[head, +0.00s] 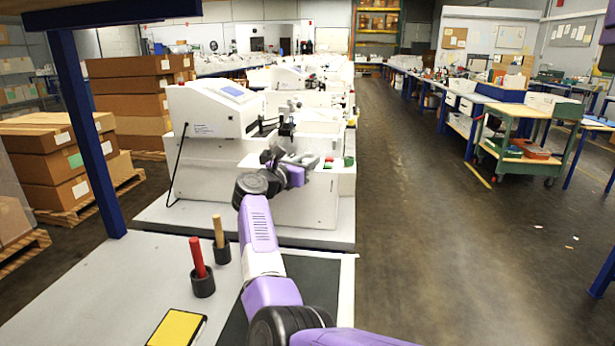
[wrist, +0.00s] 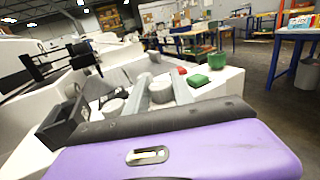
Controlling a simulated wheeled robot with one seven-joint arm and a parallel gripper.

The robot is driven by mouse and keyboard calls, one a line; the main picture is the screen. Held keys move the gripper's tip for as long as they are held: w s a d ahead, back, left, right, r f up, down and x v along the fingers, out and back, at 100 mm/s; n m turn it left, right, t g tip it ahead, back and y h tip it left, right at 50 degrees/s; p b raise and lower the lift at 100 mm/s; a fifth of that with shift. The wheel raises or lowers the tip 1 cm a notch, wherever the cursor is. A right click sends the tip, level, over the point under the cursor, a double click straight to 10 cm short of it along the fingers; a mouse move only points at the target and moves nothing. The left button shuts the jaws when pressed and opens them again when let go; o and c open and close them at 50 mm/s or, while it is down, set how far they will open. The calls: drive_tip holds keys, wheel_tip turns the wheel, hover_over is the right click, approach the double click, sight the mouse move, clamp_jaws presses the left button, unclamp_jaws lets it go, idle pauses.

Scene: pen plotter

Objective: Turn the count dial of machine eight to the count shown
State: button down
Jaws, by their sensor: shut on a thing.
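A white machine (head: 215,112) with a small bluish screen (head: 225,89) stands in front of me. My arm reaches to its right-hand side, where my gripper (head: 300,160) is at the control deck. In the wrist view, my gripper (wrist: 160,88) has its two grey fingers on either side of a pale round dial (wrist: 160,92), shut on it. The dial's markings are hidden or too small to read. Another pale round knob (wrist: 112,107) sits to the left, and one more (wrist: 155,57) lies beyond. I cannot read a machine number or a count.
Red (wrist: 182,70) and green (wrist: 196,80) buttons and a larger green knob (wrist: 217,60) sit beside the dial. A red-handled tool (head: 198,258) and a yellow pad (head: 176,328) are on the near bench.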

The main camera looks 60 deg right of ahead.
drive_tip(key=shift+m+g+b, duration=0.5)
drive_tip(key=shift+g+b, duration=0.2)
drive_tip(key=shift+b, duration=0.55)
drive_tip(key=c, duration=1.4)
unclamp_jaws()
drive_tip(key=shift+o, duration=0.2)
drive_tip(key=a, duration=0.7)
drive_tip(key=shift+w+a, duration=0.4)
